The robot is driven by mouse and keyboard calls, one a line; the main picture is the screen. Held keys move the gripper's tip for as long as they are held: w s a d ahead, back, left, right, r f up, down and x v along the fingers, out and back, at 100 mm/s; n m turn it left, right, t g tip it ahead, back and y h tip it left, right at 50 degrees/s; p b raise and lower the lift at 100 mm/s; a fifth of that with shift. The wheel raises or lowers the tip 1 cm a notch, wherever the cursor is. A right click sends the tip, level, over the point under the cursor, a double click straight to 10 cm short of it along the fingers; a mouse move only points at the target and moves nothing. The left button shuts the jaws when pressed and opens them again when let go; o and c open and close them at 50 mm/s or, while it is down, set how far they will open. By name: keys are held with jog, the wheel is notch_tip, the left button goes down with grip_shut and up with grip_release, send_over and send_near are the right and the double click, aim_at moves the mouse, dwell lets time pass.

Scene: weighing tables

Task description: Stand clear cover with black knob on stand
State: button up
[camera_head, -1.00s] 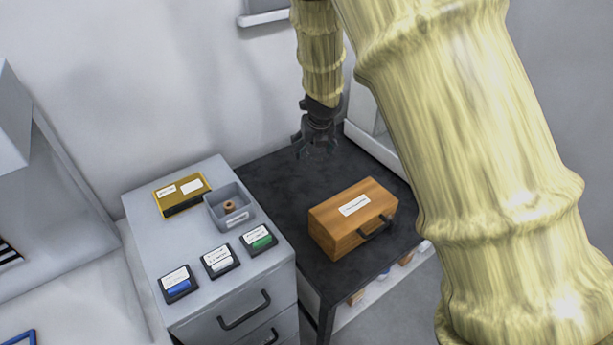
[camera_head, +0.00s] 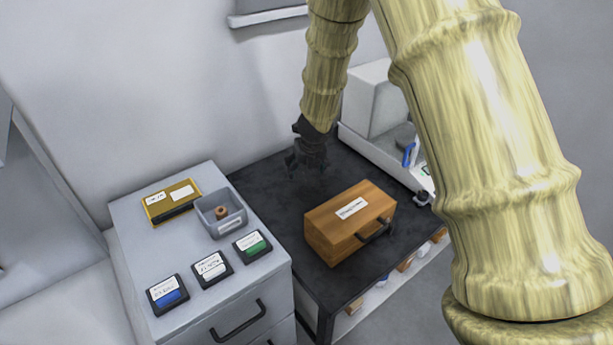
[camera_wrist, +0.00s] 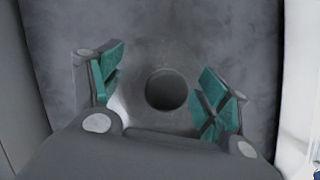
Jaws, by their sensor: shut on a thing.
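My gripper (camera_head: 305,168) hangs over the back part of the dark table, behind the wooden box. In the wrist view its teal-padded fingers (camera_wrist: 160,90) stand apart on either side of a clear cover (camera_wrist: 130,92) and are shut on it. The cover's round black knob (camera_wrist: 166,90) shows between the pads. The cover is see-through and its outline is hard to make out; in the head view I cannot make it out. I cannot pick out the stand in either view.
A wooden box (camera_head: 350,222) with a dark handle stands on the dark table (camera_head: 275,175). A grey drawer cabinet (camera_head: 140,225) at left bears a gold box (camera_head: 172,203), a grey bin (camera_head: 221,212) and several labelled black cases. A white unit (camera_head: 375,100) stands at the right.

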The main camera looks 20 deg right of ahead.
jog(key=shift+f+b, duration=0.5)
jog(key=shift+f, duration=1.1)
jog(key=shift+f, duration=0.1)
jog(key=o, duration=1)
jog(key=shift+o, duration=0.2)
jog(key=shift+r, duration=0.35)
jog(key=p+v, duration=0.2)
jog(key=v, duration=0.9)
jog(key=shift+s+r+p, duration=0.15)
jog(key=shift+r+p, duration=0.1)
jog(key=shift+p, duration=0.1)
